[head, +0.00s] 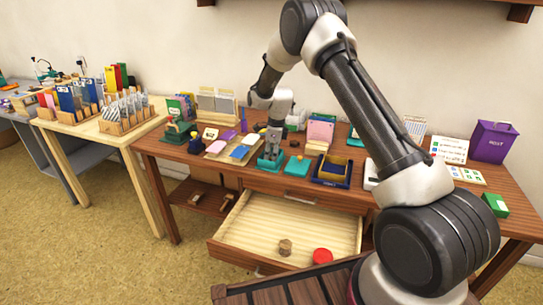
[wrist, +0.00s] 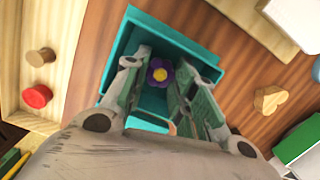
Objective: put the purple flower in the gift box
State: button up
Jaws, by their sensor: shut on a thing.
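The purple flower (wrist: 160,73) with a yellow centre is between the fingers of my gripper (wrist: 158,66) in the wrist view. My gripper is shut on it. In the head view my gripper (head: 271,148) points down over an open teal box (head: 268,163) on the desk; this looks like the gift box. In the wrist view the teal box (wrist: 190,33) surrounds the fingertips. I cannot tell whether the flower touches its floor. In the head view the flower is hidden by the gripper.
A flat teal piece (head: 298,165), perhaps a lid, lies right of the box. A dark blue tray (head: 333,172) stands farther right. The drawer (head: 290,225) below is open, holding a wooden round piece (head: 286,247) and a red one (head: 322,256). A wooden heart (wrist: 268,100) lies nearby.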

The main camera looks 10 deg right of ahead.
jog(key=shift+f, duration=0.15)
jog(key=o, duration=0.4)
jog(key=shift+c, duration=0.2)
